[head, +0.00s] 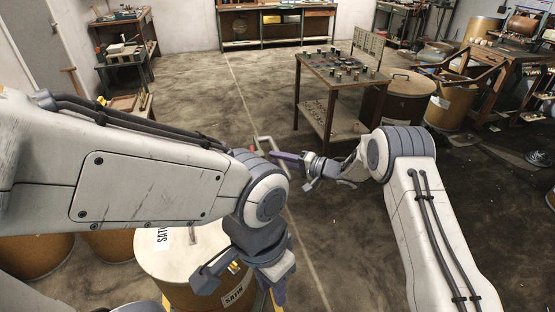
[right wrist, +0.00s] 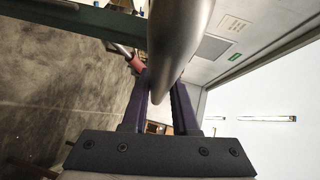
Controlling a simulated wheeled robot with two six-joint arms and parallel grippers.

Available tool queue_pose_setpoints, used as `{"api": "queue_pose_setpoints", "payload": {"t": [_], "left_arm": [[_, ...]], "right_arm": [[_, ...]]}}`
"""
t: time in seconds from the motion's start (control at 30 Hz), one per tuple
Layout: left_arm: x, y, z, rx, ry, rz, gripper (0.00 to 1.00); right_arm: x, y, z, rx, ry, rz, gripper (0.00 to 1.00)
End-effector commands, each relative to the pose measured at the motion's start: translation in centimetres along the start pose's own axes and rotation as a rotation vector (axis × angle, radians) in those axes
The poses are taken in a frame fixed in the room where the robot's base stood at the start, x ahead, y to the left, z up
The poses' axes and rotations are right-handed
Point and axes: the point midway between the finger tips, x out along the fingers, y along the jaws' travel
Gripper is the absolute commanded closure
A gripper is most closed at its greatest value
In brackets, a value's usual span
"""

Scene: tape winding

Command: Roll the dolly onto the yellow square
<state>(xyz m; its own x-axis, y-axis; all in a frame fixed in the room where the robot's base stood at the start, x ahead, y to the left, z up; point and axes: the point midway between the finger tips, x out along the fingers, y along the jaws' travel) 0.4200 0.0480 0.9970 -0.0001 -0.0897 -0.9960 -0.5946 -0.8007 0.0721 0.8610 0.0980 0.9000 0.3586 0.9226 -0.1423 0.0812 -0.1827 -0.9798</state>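A bent grey metal handle (head: 265,141) with a red part stands near mid-view; it looks like the dolly's handle. My right gripper (head: 282,156) is at this handle. In the right wrist view, the grey bar (right wrist: 178,40) runs between its two purple fingers, which look closed on it. My left gripper (head: 278,292) points down beside a drum (head: 185,250) labelled SATIN; its finger gap is not clear. The dolly's platform is hidden. A yellow strip (head: 272,303) shows by the left gripper; I cannot tell whether it belongs to the yellow square.
A brown table (head: 340,75) with small dark pieces stands ahead to the right, beside a lidded drum (head: 405,95). Workbenches line the back wall. Other drums (head: 38,252) stand at lower left. Open concrete floor (head: 215,95) lies ahead, crossed by a thin pale line.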

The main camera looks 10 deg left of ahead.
Motion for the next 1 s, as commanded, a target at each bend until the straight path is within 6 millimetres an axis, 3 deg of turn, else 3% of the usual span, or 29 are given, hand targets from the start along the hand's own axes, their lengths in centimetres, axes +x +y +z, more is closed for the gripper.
{"api": "queue_pose_setpoints", "payload": {"t": [0.03, 0.07, 0.1, 0.47, 1.0], "left_arm": [[0.0, 0.0, 0.0, 0.000, 0.000, 0.000, 0.70], [0.0, 0.0, 0.0, 0.000, 0.000, 0.000, 0.70], [0.0, 0.0, 0.0, 0.000, 0.000, 0.000, 0.70], [0.1, 0.0, 0.0, 0.000, 0.000, 0.000, 0.70], [0.9, -0.1, 0.0, 0.000, 0.000, 0.000, 0.70]], "right_arm": [[0.0, 0.1, 0.1, 0.000, -0.001, 0.001, 0.57], [0.0, 0.1, 0.1, 0.000, -0.001, 0.001, 0.46], [0.0, 0.1, 0.1, 0.000, -0.001, 0.001, 0.43], [-0.5, 0.0, 0.0, -0.001, 0.000, 0.001, 0.43], [-9.5, 0.1, 0.0, -0.001, 0.001, 0.001, 0.43]]}}
